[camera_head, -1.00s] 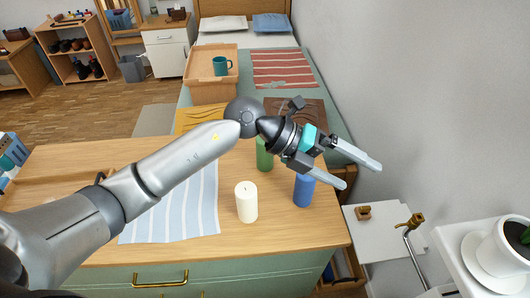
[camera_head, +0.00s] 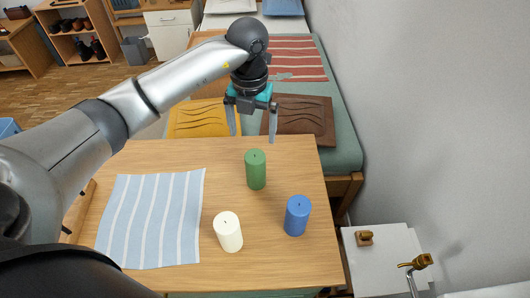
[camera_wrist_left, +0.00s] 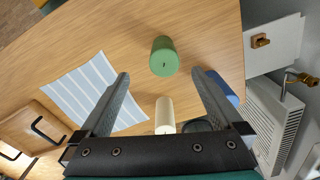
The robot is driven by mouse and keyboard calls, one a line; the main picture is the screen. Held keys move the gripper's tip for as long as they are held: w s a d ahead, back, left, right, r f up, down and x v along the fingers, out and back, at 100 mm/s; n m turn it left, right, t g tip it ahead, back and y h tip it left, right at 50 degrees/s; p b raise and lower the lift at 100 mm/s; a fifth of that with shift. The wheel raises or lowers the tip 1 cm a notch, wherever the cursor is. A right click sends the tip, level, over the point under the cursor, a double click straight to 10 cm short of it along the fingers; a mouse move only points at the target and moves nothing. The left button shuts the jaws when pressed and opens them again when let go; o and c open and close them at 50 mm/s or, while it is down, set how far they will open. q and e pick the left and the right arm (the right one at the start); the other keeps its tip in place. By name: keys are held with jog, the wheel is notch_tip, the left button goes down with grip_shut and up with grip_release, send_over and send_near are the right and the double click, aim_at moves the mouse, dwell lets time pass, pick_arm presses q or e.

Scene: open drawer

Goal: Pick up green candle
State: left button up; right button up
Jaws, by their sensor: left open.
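The green candle (camera_head: 256,170) stands upright on the wooden dresser top, towards its back right. My left gripper (camera_head: 252,138) is open and empty, with its fingers pointing down; in the head view it appears above and behind the green candle. In the left wrist view the green candle (camera_wrist_left: 164,57) shows beyond the gap between the two fingertips (camera_wrist_left: 160,75), apart from both. My right gripper is not in view.
A white candle (camera_head: 228,231) and a blue candle (camera_head: 297,215) stand nearer the front. A striped cloth (camera_head: 152,222) lies at left. Behind is a bed with yellow (camera_head: 203,119) and brown (camera_head: 297,117) items. A wall (camera_head: 430,130) rises at right.

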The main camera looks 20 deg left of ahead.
aim_at(254, 154)
pick_arm(q)
notch_tip(254, 154, down, 9)
jog(key=shift+s+d+r+b, duration=0.1)
jog(key=shift+s+r+b, duration=0.05)
jog(key=shift+b, duration=0.7)
jog(key=shift+f, duration=1.05)
jog(key=f, duration=0.1)
jog(key=f+b, duration=0.1)
jog(key=f, duration=0.2)
jog(key=shift+s+d+f, duration=0.1)
jog(key=shift+d+f, duration=0.05)
jog(key=shift+d, duration=0.1)
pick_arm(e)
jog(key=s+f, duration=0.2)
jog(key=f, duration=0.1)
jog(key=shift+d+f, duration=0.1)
pick_arm(q)
jog(key=shift+c, duration=0.4)
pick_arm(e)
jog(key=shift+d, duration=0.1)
